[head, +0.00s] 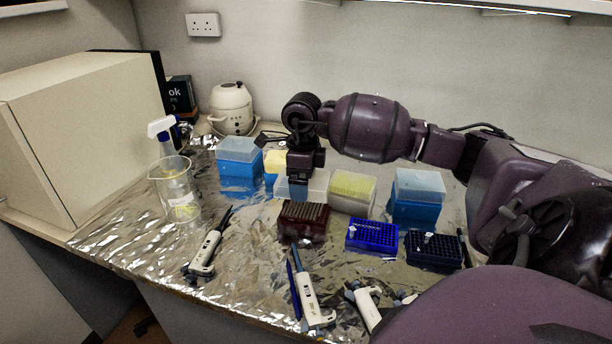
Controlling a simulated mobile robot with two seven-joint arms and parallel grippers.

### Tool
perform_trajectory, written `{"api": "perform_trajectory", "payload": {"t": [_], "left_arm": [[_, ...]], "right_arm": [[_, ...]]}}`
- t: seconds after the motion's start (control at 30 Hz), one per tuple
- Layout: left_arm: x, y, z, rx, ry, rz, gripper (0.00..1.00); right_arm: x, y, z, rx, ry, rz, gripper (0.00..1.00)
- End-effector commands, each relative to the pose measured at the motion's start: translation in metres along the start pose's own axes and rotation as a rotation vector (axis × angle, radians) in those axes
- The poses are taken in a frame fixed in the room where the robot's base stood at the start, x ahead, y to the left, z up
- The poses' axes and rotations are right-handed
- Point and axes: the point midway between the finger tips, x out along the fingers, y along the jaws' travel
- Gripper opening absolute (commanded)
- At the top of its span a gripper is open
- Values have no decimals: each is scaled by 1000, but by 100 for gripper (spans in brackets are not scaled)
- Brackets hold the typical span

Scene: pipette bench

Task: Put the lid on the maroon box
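The maroon box (304,224) stands on the foil-covered bench near the middle, its top showing rows of tips or holes. A clear, whitish lid (318,186) is directly above and just behind its top edge in the picture. Whether the lid touches the box I cannot tell. My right gripper (298,188) comes down from above at the lid, with a dark finger overlapping its front face. It looks shut on the lid; the far finger is hidden. My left gripper is out of view.
Blue boxes with clear lids (240,165) (417,199) and a yellow-topped box (351,192) stand close by. Open blue racks (371,236) (434,249) are to the right. Pipettes (312,296) lie in front. A beaker (176,191) is at left.

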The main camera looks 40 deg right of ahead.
Motion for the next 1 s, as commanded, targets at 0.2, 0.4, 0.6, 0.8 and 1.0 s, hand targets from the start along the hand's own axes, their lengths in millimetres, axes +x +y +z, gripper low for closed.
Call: {"api": "perform_trajectory", "payload": {"t": [0.2, 0.4, 0.6, 0.8, 1.0], "left_arm": [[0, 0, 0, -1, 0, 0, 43], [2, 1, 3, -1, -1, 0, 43], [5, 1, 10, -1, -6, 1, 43], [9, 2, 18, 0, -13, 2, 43], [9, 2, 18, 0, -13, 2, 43]], "right_arm": [[-1, -5, -4, 71, 0, 1, 66], [8, -4, -4, 70, 1, 2, 66], [22, -4, -4, 69, 2, 2, 66], [39, -4, -4, 68, 2, 3, 66], [39, -4, -4, 67, 0, 0, 66]]}}
